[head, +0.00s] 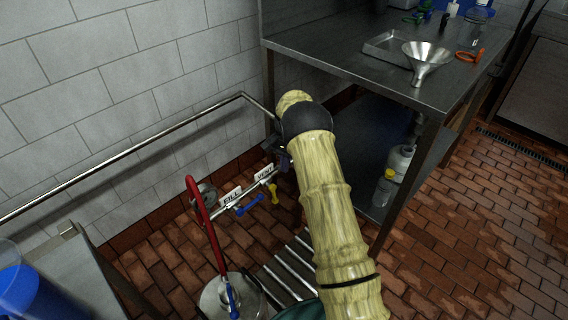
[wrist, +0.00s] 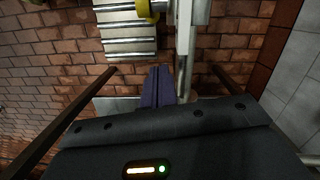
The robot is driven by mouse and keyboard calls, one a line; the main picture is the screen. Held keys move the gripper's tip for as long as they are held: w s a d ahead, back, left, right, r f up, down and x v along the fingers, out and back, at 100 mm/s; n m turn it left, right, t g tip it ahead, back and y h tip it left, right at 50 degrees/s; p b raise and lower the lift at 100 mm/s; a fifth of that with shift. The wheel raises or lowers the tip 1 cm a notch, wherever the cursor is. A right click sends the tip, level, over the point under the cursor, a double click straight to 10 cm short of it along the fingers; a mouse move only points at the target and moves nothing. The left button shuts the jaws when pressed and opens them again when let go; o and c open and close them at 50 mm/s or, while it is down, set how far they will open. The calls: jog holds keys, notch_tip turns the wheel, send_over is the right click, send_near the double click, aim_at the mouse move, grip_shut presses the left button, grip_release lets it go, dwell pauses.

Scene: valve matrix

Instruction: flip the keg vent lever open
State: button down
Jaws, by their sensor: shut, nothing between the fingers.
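The yellow lever (head: 273,192) hangs from the steel pipe just below the VENT label (head: 264,173) in the head view. In the wrist view, part of a yellow fitting (wrist: 149,11) shows at the top edge, cut off by the frame. My gripper (head: 281,157) is by the wall near the pipe's right end, partly hidden by my arm. In the wrist view my gripper's (wrist: 158,72) dark fingers are together and empty, beside the pipe (wrist: 185,45) and apart from the yellow fitting.
A blue lever (head: 250,206) sits left of the yellow one, by the FILL label (head: 231,197). A red hose (head: 205,225) rises from a keg (head: 218,300). A slatted rack (head: 290,270) lies on the floor. A steel table (head: 345,62) stands close on the right.

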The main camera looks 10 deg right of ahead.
aim_at(274, 196)
jog(key=s+a+f+b, duration=0.2)
jog(key=s+a+f, duration=0.1)
jog(key=f, duration=0.3)
jog(key=shift+s+a+f, duration=0.15)
jog(key=shift+s+f, duration=0.05)
jog(key=shift+f, duration=0.1)
jog(key=p, duration=0.1)
jog(key=a+g+y+p, duration=0.1)
jog(key=p, duration=0.1)
jog(key=shift+s+f+y, duration=0.2)
jog(key=shift+s+y, duration=0.1)
jog(key=shift+s, duration=0.05)
jog(key=shift+a+f, duration=0.1)
